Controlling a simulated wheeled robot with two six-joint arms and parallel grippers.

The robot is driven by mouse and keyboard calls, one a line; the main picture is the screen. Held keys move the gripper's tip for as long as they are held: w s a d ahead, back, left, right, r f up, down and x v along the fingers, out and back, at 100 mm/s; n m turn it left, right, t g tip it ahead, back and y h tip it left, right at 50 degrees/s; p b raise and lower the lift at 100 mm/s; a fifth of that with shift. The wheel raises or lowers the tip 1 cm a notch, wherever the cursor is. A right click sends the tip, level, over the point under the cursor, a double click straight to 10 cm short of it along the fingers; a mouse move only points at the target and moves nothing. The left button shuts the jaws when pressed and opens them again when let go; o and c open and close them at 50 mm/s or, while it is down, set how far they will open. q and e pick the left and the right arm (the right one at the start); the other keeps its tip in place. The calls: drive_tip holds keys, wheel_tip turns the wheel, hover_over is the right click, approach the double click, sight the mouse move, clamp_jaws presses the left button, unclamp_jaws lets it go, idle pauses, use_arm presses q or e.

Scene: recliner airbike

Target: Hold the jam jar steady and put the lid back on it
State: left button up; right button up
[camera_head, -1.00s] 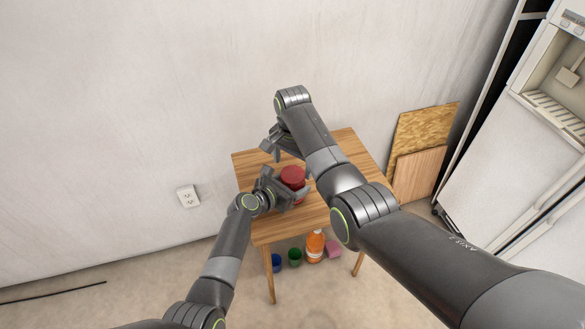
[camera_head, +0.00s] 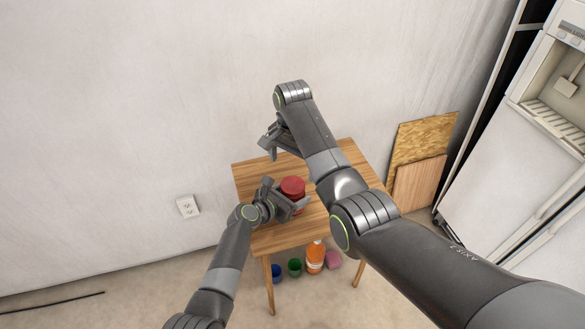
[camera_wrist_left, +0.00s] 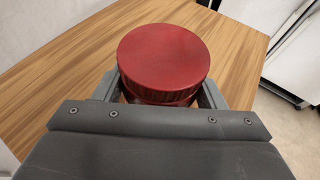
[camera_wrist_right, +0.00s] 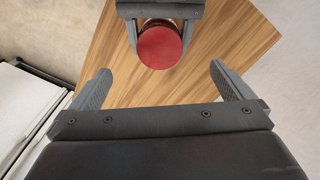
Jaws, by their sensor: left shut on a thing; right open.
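The jam jar (camera_wrist_right: 157,23) stands on the wooden table, mostly hidden by its red lid (camera_head: 292,187) and by the fingers. The lid sits level on top of the jar; it also shows large in the left wrist view (camera_wrist_left: 165,52) and from above in the right wrist view (camera_wrist_right: 160,48). I cannot tell how tightly it is seated. My left gripper (camera_head: 286,201) is shut on the jar, one finger on each side below the lid. My right gripper (camera_head: 270,147) is open and empty, apart from the jar, beyond it towards the wall.
The wooden table (camera_head: 285,238) is otherwise clear around the jar. Below it on the floor are an orange bottle (camera_head: 315,258), a green cup (camera_head: 295,267), a blue cup (camera_head: 276,273) and a pink item (camera_head: 333,260). Boards (camera_head: 418,180) lean on the wall at right.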

drive_tip(key=shift+r, duration=2.3)
use_arm(q)
drive_tip(key=o, duration=2)
drive_tip(key=shift+c, duration=0.2)
drive_tip(key=shift+s+a+r, duration=0.15)
drive_tip(key=shift+s+a, duration=0.1)
drive_tip(key=shift+s, duration=0.05)
drive_tip(key=p+v, duration=0.3)
drive_tip(key=v, duration=1.3)
drive_tip(key=shift+s+a, duration=0.2)
use_arm(e)
wheel_tip(320, 180, up, 3)
drive_tip(key=shift+r, duration=0.2)
